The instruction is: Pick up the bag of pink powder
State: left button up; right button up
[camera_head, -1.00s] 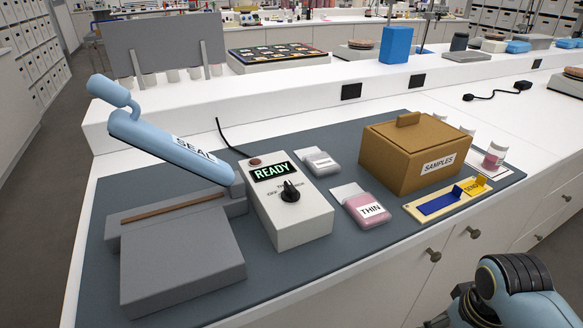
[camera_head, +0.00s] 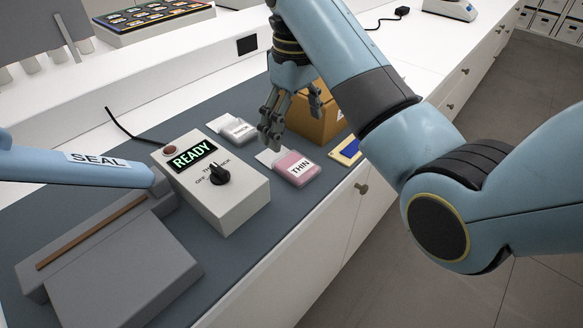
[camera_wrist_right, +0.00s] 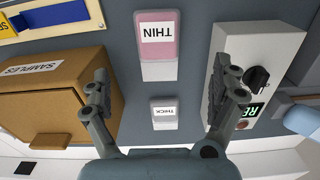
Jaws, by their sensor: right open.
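The bag of pink powder (camera_head: 297,169), labelled THIN, lies flat on the grey-blue mat (camera_head: 235,248), right of the control box. It also shows in the right wrist view (camera_wrist_right: 157,58), at the top middle. My right gripper (camera_head: 270,128) is open and empty, above the mat just behind the pink bag. In the right wrist view its fingers (camera_wrist_right: 166,85) are spread wide, with the pink bag beyond the fingertips. I see no contact. My left gripper is out of view.
A pale THICK bag (camera_head: 238,130) lies behind the pink one. The control box (camera_head: 218,190) reads READY; the sealer (camera_head: 130,265) stands left with its arm raised. A brown SAMPLES box (camera_wrist_right: 50,95) stands close to one finger. A blue-and-yellow strip (camera_head: 347,152) lies right.

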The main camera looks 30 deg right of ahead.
aim_at(298, 165)
notch_tip(298, 165, down, 2)
jog(key=shift+s+d+f+b, duration=0.1)
jog(key=shift+f+b, duration=0.05)
jog(key=shift+b, duration=0.4)
jog(key=f, duration=0.3)
jog(key=f+p, duration=0.1)
jog(key=f, duration=0.2)
jog(key=shift+s+d+f, duration=0.2)
jog(key=shift+f, duration=0.45)
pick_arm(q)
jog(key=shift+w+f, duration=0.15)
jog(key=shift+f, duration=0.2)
pick_arm(e)
jog(key=c, duration=1.3)
jog(key=shift+r, duration=0.1)
